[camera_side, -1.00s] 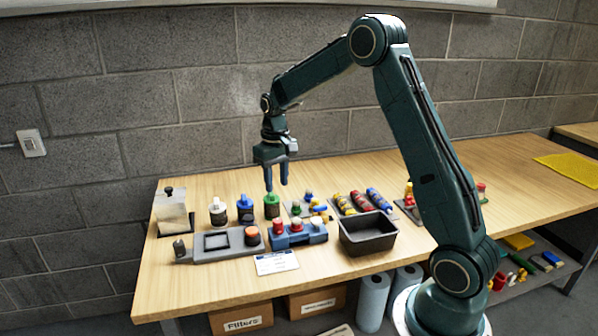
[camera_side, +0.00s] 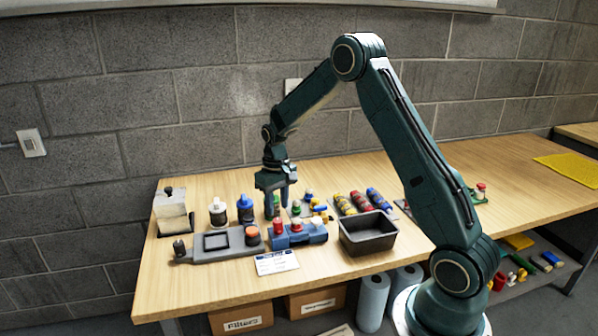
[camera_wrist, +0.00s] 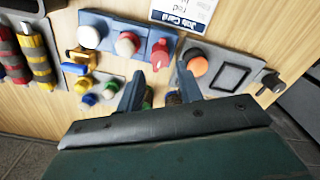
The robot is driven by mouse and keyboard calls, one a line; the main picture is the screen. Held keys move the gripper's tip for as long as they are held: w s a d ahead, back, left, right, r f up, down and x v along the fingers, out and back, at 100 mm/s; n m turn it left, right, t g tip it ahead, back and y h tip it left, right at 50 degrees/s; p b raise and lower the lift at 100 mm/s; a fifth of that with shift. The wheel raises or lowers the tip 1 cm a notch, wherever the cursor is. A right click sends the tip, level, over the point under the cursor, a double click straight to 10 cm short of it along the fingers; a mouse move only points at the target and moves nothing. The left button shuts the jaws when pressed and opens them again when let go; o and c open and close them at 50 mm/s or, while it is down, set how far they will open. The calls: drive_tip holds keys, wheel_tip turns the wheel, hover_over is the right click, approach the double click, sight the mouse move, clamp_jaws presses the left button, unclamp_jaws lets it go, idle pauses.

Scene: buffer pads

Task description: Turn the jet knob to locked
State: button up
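A small black knob (camera_side: 179,248) sticks up at the left end of the grey fixture (camera_side: 215,258) with a square recess; I take it as the jet knob. In the wrist view the black knob (camera_wrist: 272,82) is at the far right, beside the fixture's dark frame (camera_wrist: 232,77). Its setting cannot be read. My gripper (camera_side: 276,211) is open and lowered behind the blue block, at the green-capped bottle (camera_side: 277,204), which its fingers partly hide. In the wrist view the fingers of my gripper (camera_wrist: 160,84) are apart, well away from the knob.
The blue block (camera_side: 297,237) carries red and white knobs. White-capped (camera_side: 217,211) and blue-capped (camera_side: 245,208) bottles stand left of my gripper. A black bin (camera_side: 367,240), a row of coloured rolls (camera_side: 361,201) and a job card (camera_side: 276,263) are nearby. Bare table lies in front.

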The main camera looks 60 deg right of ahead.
sight(278, 221)
drive_tip(key=shift+f, duration=3.35)
drive_tip(key=shift+c, duration=0.3)
drive_tip(key=c, duration=0.7)
